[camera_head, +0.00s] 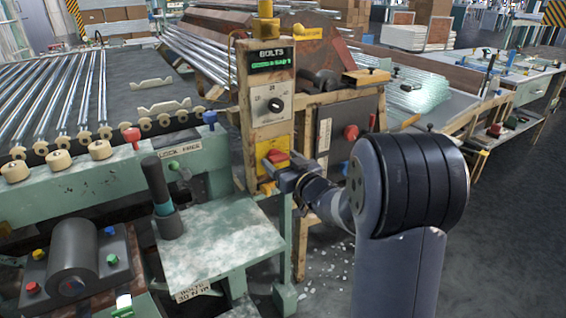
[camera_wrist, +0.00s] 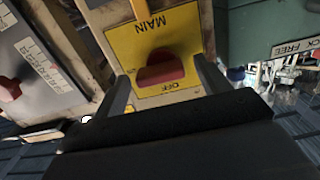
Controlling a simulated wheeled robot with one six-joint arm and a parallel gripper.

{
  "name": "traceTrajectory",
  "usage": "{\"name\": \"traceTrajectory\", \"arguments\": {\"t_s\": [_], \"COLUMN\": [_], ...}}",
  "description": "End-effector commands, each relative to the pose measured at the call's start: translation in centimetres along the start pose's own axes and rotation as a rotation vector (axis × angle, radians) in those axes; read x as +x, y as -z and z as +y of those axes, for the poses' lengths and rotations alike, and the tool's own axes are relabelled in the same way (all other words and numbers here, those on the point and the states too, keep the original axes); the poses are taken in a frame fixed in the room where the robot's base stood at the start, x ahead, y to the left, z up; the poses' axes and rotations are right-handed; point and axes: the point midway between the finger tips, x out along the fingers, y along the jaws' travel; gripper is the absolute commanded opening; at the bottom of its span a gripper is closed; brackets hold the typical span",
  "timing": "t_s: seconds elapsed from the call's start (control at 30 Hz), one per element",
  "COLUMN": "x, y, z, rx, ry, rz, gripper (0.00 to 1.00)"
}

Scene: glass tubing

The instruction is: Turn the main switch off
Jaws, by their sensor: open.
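The main switch (camera_head: 277,155) is a red handle on a yellow plate, low on the beige post in the head view. In the wrist view the red handle (camera_wrist: 161,70) sits in the middle of the yellow plate (camera_wrist: 180,28), which reads upside down, with MAIN above the handle and OFF below it. My gripper (camera_head: 272,174) is open in front of the plate, just under the handle in the head view. In the wrist view its fingers (camera_wrist: 163,86) stand on either side of the handle, apart from it as far as I can tell.
Above the switch are a dial (camera_head: 274,104) and a BOLTS display (camera_head: 271,59). A dark box with a red knob (camera_head: 351,132) is close on the right. A green bench (camera_head: 225,245) with an upright dark lever (camera_head: 158,185) stands on the left. Open floor lies at the right.

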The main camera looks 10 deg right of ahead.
Motion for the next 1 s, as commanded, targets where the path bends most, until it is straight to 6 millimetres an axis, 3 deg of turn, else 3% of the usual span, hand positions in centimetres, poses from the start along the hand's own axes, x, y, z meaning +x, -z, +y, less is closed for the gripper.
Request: {"name": "traceTrajectory", "arguments": {"t_s": [0.17, 0.7, 1.0], "x": [-0.02, -0.04, -0.05], "y": [0.00, -0.01, -0.16], "z": [0.00, 0.01, 0.00], "rx": [0.000, 0.000, -0.043], "ry": [0.000, 0.000, 0.000], "rz": [0.000, 0.000, 0.000], "gripper": [0.69, 0.26, 0.26]}}
